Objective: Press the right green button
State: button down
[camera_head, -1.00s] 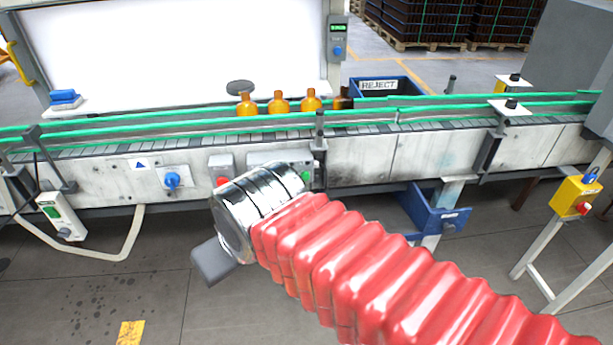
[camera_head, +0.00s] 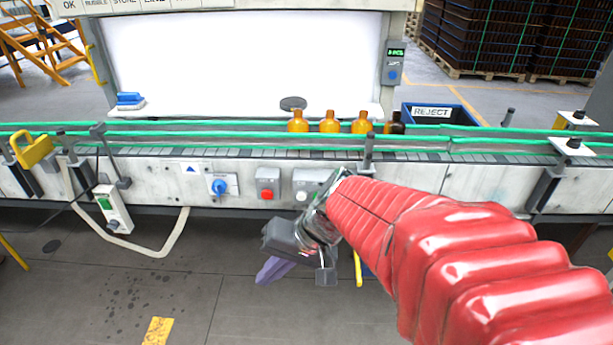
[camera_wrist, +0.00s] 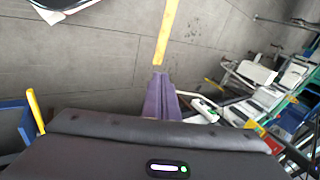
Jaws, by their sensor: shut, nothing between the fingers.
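The right control box (camera_head: 305,183) is on the conveyor's front face, with a white button (camera_head: 301,196) showing. My red-sleeved arm covers the box's right part, so the right green button is hidden in the head view. My gripper (camera_head: 268,274) hangs below and left of the box, apart from the panel, with its purple fingers shut and empty. In the wrist view the shut purple fingers (camera_wrist: 158,80) point over the floor. Conveyor-front boxes (camera_wrist: 258,86) lie at the right of that view, too small to tell the green button.
A box with a red button (camera_head: 267,184) and a blue knob (camera_head: 219,187) are left of the control box. Amber bottles (camera_head: 329,122) stand on the conveyor (camera_head: 250,152). A blue REJECT bin (camera_head: 432,112) is behind. Floor in front is clear.

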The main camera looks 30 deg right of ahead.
jog(key=w+d+f+m+t, duration=0.2)
jog(key=w+d+m+t, duration=0.15)
jog(key=d, duration=0.25)
jog(key=w+d+f+m+t, duration=0.2)
jog(key=w+d+m, duration=0.15)
jog(key=d, duration=0.35)
jog(key=d+f+m+t+h, duration=0.1)
jog(key=d+f+m+h, duration=0.1)
jog(key=d+m, duration=0.2)
jog(key=s+d+f+m+t+h, duration=0.1)
jog(key=d+f+m+t, duration=0.1)
jog(key=d, duration=0.9)
jog(key=shift+s+f+m+h, duration=0.3)
jog(key=shift+f+m+h, duration=0.15)
jog(key=shift+m, duration=0.45)
jog(key=shift+w+d, duration=0.15)
jog(key=shift+d, duration=0.05)
jog(key=w+d, duration=0.4)
jog(key=w, duration=0.3)
jog(key=shift+d, duration=0.35)
jog(key=shift+w+d, duration=0.5)
jog(key=shift+w, duration=0.15)
dwell(0.7)
jog(key=shift+s+r, duration=0.1)
jog(key=shift+s, duration=0.05)
jog(key=shift+s+a, duration=0.45)
jog(key=shift+s, duration=0.1)
